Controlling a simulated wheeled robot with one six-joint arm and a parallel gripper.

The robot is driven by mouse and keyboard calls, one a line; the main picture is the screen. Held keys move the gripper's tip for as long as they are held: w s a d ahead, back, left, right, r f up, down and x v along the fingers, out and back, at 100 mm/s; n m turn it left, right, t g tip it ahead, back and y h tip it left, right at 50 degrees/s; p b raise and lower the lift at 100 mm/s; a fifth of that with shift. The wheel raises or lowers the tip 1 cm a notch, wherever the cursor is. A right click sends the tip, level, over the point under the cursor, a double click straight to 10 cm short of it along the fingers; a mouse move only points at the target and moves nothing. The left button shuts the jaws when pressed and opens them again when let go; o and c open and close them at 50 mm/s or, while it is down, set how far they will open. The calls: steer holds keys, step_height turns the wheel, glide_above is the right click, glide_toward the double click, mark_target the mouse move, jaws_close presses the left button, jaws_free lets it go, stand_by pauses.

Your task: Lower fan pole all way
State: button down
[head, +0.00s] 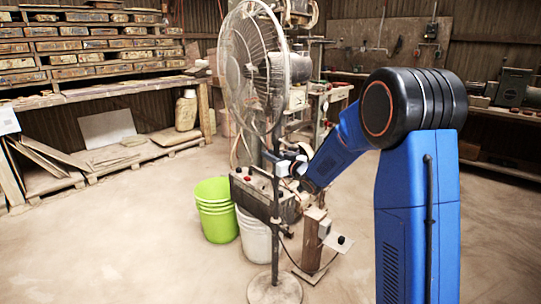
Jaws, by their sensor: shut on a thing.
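The standing fan (252,62) is in the middle of the head view, with a round wire cage at the top. Its thin dark pole (275,245) runs down to a round, dusty base (274,291) on the floor. My gripper (284,164) is at the pole, below the fan head, at about the middle of the fan's height. It is shut on the pole. The fingertips are small in this view, and the exact contact is partly hidden.
A shelf bench (100,95) is at the left. The front-left floor is clear.

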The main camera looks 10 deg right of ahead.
step_height(320, 180, down, 18)
stand_by(0.4)
steer(key=shift+f, duration=0.1)
steer(key=c, duration=1.6)
jaws_free()
steer(key=shift+d, duration=0.1)
steer(key=v, duration=1.7)
steer(key=shift+s, duration=0.2)
